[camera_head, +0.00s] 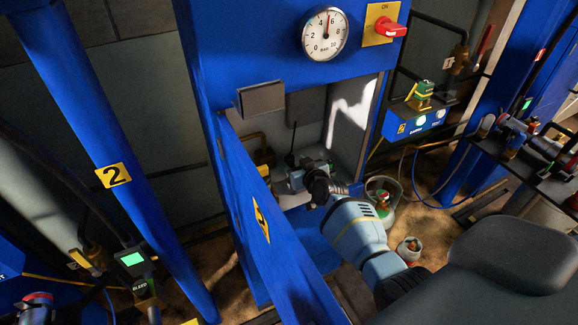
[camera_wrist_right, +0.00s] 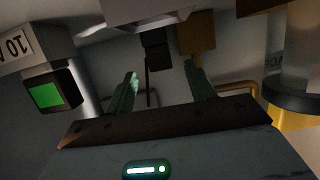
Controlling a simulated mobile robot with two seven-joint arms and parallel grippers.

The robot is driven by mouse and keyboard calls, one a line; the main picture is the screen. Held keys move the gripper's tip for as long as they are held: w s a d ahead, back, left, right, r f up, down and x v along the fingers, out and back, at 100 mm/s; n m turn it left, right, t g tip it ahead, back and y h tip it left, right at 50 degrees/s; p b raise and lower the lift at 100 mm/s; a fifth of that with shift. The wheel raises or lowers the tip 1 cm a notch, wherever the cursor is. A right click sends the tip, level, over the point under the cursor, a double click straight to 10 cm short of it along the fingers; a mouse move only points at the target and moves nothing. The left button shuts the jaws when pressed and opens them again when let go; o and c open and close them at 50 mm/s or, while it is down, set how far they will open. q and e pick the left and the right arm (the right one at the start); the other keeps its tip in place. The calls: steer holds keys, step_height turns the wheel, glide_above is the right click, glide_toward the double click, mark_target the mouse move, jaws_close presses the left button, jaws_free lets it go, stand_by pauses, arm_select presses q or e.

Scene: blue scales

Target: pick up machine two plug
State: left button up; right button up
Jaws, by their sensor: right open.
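My right gripper (camera_head: 292,180) reaches into the open blue cabinet (camera_head: 253,58), behind its swung-out door. In the right wrist view the gripper (camera_wrist_right: 161,70) is open, its two greenish fingers apart with nothing held between them. Beyond the fingertips a small dark block (camera_wrist_right: 156,55) with a thin dark stem below it hangs near the back wall. It may be the plug, but I cannot tell for sure. A brown-yellow block (camera_wrist_right: 197,38) sits just right of it. A number 2 label (camera_head: 114,175) is on the blue post at left. My left gripper is not in view.
The blue door (camera_head: 262,215) stands close left of my right arm. A box with a green screen (camera_wrist_right: 47,96) is left of the fingers, and a yellow pipe (camera_wrist_right: 240,88) is right. A gas bottle (camera_head: 382,203) and small pot (camera_head: 409,249) stand on the floor right of the cabinet.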

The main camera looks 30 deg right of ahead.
mark_target(289, 164)
steer(key=shift+b+x, duration=0.45)
steer(key=shift+x, duration=0.6)
steer(key=shift+w+f, duration=0.15)
steer(key=shift+w, duration=0.2)
steer(key=shift+c, duration=1)
steer(key=c, duration=0.9)
steer(key=shift+o, duration=0.2)
